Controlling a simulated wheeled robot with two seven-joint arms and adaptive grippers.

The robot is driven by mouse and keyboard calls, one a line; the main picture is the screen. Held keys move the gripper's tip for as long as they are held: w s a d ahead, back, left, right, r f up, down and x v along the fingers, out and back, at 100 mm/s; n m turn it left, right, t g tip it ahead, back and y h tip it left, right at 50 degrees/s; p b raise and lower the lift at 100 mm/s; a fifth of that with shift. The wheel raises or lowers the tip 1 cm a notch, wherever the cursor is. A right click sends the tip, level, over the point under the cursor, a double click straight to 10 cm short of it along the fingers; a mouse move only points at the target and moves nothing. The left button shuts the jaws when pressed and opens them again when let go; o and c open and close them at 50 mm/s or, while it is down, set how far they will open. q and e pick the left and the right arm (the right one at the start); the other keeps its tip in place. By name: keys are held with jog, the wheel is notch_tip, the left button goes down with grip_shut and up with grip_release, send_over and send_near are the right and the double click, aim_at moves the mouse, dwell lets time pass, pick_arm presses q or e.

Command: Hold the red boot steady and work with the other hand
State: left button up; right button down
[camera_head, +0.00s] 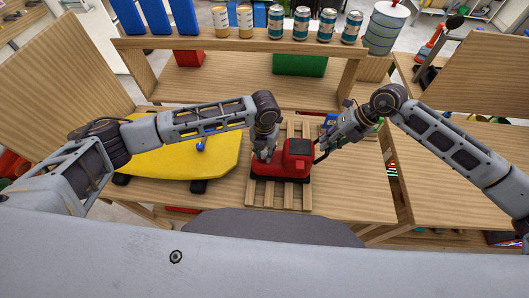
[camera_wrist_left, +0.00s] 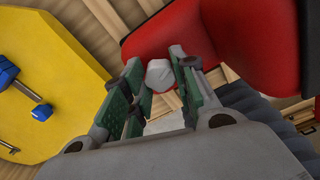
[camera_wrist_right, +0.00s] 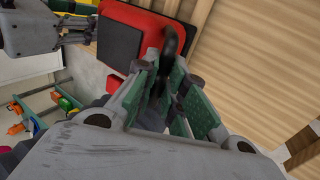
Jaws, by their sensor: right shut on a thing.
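The red boot (camera_head: 296,164) sits on a slatted wooden stand on the table, with a dark panel on its top. My left gripper (camera_head: 266,154) is at its left part. In the left wrist view its fingers (camera_wrist_left: 160,85) are apart, with a pale grey rounded piece (camera_wrist_left: 160,72) beyond and between the tips, next to the boot's red surface (camera_wrist_left: 245,45). I cannot tell whether they touch it. My right gripper (camera_head: 321,148) is at the boot's right side. In the right wrist view it is shut on a black curved piece (camera_wrist_right: 171,45) beside the boot (camera_wrist_right: 150,18).
A yellow board (camera_head: 185,157) with blue pieces lies left of the slatted stand (camera_head: 298,197). A raised shelf (camera_head: 235,45) with cans (camera_head: 300,22) and blue blocks stands behind. A bare wooden surface (camera_head: 450,175) lies to the right.

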pick_arm(q)
jog(key=shift+m, duration=0.3)
jog(key=shift+m, duration=1.7)
jog(key=shift+m, duration=1.5)
jog(key=o, duration=0.7)
jog(key=shift+r, duration=3)
